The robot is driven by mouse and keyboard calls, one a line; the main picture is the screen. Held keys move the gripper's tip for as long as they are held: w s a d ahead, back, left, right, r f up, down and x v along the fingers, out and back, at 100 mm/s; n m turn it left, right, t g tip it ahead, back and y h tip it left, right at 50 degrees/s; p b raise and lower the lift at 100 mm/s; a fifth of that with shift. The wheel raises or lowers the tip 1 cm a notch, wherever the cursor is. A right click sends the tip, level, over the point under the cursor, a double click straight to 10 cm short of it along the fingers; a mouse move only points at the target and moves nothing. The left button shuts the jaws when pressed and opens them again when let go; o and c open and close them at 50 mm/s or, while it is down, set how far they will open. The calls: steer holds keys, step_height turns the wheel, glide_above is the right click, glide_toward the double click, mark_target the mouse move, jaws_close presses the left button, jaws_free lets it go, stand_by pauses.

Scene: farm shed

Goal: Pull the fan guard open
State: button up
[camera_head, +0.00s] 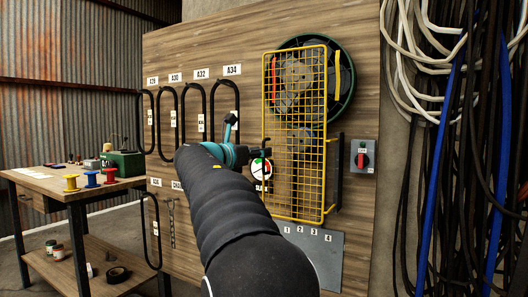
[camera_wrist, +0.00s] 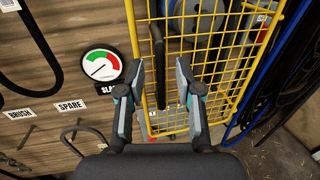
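The fan guard is a tall yellow mesh panel (camera_head: 296,213) standing in front of a round dark fan (camera_head: 345,80) with a green rim on the wooden board. It also fills the middle of the wrist view (camera_wrist: 223,92). A black upright bar handle (camera_wrist: 156,45) shows at the guard's left side in the wrist view. My gripper (camera_wrist: 159,78) is open, with one finger on each side of the handle's lower part in that view. I cannot tell whether the fingers touch it. In the head view my gripper (camera_head: 260,158) is at the guard's left edge, partly hidden by my arm.
A red-green gauge (camera_wrist: 101,66) is just left of my gripper. Black hose loops (camera_head: 222,84) hang further left. A grey switch with a red handle (camera_head: 363,157) and hanging cables (camera_head: 430,180) are on the right. A workbench (camera_head: 40,180) with spools stands at left.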

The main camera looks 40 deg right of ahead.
steer(key=shift+w+d, duration=0.2)
steer(key=shift+d, duration=0.85)
jaws_close()
